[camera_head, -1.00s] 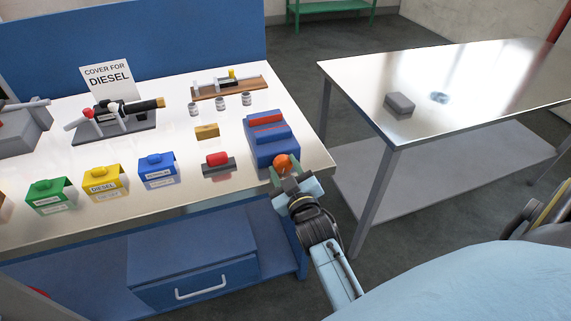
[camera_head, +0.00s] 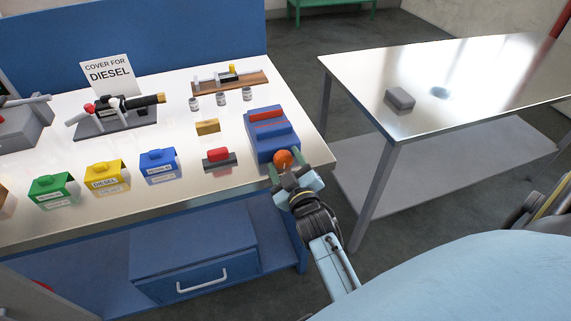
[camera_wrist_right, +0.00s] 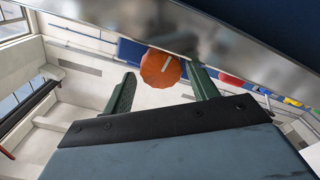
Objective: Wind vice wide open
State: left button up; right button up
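The blue vice (camera_head: 262,146) with red jaw strips stands at the right front corner of the steel-topped bench. The gap between its jaws is too small to judge. Its round orange knob (camera_head: 283,158) faces the bench's front edge. My right gripper (camera_head: 290,168) is at the knob, its green fingers on either side. In the right wrist view the orange knob (camera_wrist_right: 160,68) has a pale mark. It lies between the spread fingertips, near the right finger and clear of the left one. My left gripper is not in view.
A red-topped block (camera_head: 219,160) sits left of the vice, with blue, yellow (camera_head: 106,178) and green covers further left. A tan block (camera_head: 207,126) and small canisters are behind. A second table (camera_head: 450,75) stands right, across a floor gap, with a grey block on it.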

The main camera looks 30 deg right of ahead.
jog(key=shift+s+a+f, duration=0.1)
jog(key=shift+f, duration=0.2)
